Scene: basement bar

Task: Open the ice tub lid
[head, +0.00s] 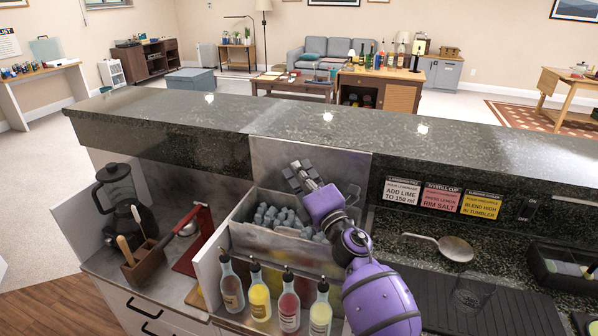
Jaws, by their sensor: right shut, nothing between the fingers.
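The ice tub (262,238) is a steel bin set in the bar counter, and grey ice cubes (285,219) show inside it. A flat steel panel, which looks like its lid (268,160), stands upright at the back of the tub against the raised bar ledge. My purple right arm reaches in from the lower right across the tub. My right gripper (299,176) is shut and empty, in front of the upright panel and above the back of the ice. I cannot tell whether it touches the panel. My left gripper is not in view.
Several syrup bottles (259,292) stand along the tub's front. A blender (122,200), a wooden tool holder (146,262) and a red stand (196,240) are at the left. A strainer spoon (452,247) and dark mat (440,296) lie right. The raised ledge (400,140) runs behind.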

